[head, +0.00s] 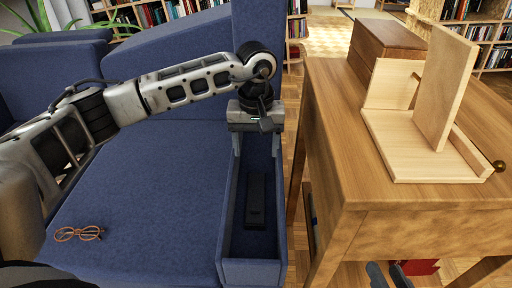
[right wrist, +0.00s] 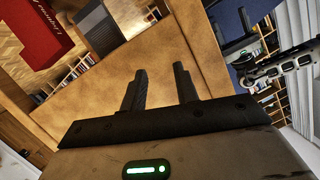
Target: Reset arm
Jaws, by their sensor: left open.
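My left arm comes in from the left in the head view and reaches over the blue sofa. My left gripper (head: 256,152) points down, open, above a narrow blue tray-like compartment (head: 252,271) beside the seat. A black oblong object (head: 255,200) lies in that compartment, below the fingers and apart from them. My right gripper (head: 388,274) shows only as dark fingertips at the bottom edge of the head view, in front of the wooden table. In the right wrist view its two black fingers (right wrist: 160,88) stand apart with nothing between them, over a wooden surface.
The wooden table (head: 345,195) at right bears a pale wooden stand (head: 410,150) with an upright board and a brown box (head: 388,45). Orange glasses (head: 78,233) lie on the sofa seat (head: 150,190). A red book-like object (right wrist: 40,35) shows in the right wrist view. Bookshelves stand behind.

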